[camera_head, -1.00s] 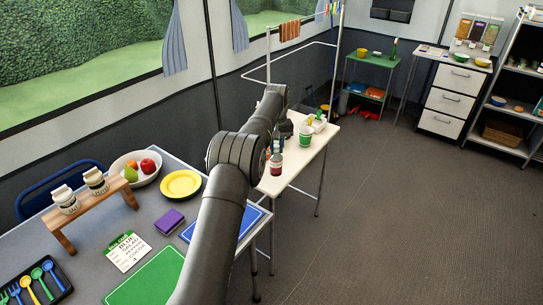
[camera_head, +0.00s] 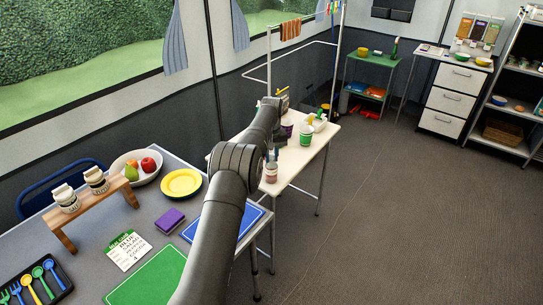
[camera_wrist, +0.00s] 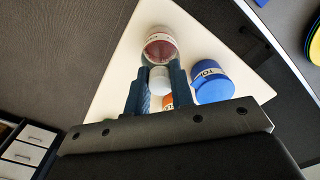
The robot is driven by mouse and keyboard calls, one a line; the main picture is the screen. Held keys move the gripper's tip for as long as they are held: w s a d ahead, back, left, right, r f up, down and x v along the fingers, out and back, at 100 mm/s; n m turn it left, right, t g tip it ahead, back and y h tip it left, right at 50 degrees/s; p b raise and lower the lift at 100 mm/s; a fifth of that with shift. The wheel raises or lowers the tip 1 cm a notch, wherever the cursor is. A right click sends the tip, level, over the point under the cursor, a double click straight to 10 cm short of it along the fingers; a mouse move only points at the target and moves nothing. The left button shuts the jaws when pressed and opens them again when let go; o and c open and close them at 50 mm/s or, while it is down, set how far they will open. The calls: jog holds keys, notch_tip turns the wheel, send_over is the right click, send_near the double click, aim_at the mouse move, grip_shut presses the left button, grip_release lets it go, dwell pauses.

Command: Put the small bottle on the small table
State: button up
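The small bottle (camera_head: 271,173), with reddish contents, a pale label and a white cap, is upright at the near end of the small white table (camera_head: 298,160). In the wrist view, the bottle's red body (camera_wrist: 160,48) is beyond my fingertips and its white cap is between them. My gripper (camera_wrist: 159,84) is closed against the sides of the cap, with no clear gap. In the head view the gripper (camera_head: 273,154) is just above the bottle, partly hidden by my arm. I cannot tell whether the bottle's base touches the table.
A green-and-white cup (camera_head: 305,134) and a purple cup (camera_head: 287,128) stand farther back. The blue-grey table (camera_head: 100,240) is at front left. The floor to the right is clear.

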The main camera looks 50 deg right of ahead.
jog(key=o, duration=0.4)
jog(key=shift+r, duration=0.1)
notch_tip(320, 180, up, 12)
jog(key=shift+r, duration=0.1)
jog(key=shift+f, duration=0.2)
dwell(0.3)
notch_tip(320, 180, down, 11)
jog(key=shift+f, duration=0.2)
jog(key=shift+r, duration=1.8)
jog(key=shift+f, duration=0.1)
